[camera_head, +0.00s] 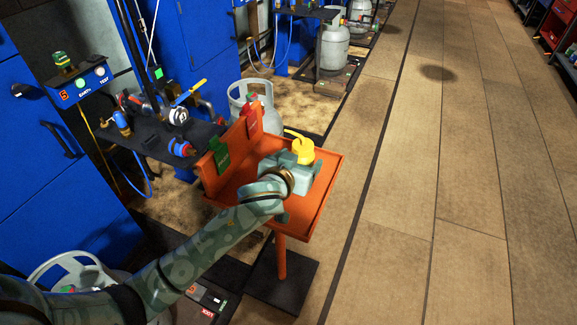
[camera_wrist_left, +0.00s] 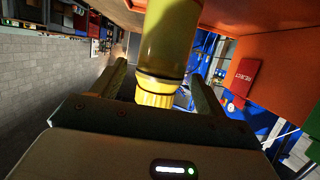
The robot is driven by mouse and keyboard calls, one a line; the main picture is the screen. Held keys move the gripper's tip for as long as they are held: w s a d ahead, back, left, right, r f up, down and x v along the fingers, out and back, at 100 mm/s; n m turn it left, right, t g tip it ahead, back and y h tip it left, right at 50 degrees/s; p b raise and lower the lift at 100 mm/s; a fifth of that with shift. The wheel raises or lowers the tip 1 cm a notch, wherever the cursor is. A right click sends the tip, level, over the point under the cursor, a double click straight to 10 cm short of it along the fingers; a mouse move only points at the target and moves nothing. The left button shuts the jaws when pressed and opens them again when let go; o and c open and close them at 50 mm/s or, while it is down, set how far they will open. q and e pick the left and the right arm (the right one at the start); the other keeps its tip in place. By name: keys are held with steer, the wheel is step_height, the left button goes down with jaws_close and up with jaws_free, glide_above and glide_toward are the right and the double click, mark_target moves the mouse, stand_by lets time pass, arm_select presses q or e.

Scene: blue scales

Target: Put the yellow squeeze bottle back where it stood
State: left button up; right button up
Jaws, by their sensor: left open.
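The yellow squeeze bottle (camera_head: 303,150) is at the orange tray stand, its spout pointing up and left in the head view. My left gripper (camera_head: 296,164) reaches over the tray from the left, right at the bottle. In the left wrist view the bottle (camera_wrist_left: 168,45) runs between the two open fingers, its ribbed yellow collar (camera_wrist_left: 158,92) near the palm. A gap shows between the collar and the right finger. The bottle's base is hidden in both views. My right gripper is not in view.
The orange tray (camera_head: 326,188) has a raised back panel with a green tag (camera_head: 221,156) and a red tag (camera_head: 251,122). A grey gas cylinder (camera_head: 266,121) stands behind it. A dark bench with valves (camera_head: 160,138) is left.

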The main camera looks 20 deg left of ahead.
arm_select(q)
steer(key=p+v, duration=0.2)
steer(key=v, duration=0.7)
steer(key=shift+p, duration=0.35)
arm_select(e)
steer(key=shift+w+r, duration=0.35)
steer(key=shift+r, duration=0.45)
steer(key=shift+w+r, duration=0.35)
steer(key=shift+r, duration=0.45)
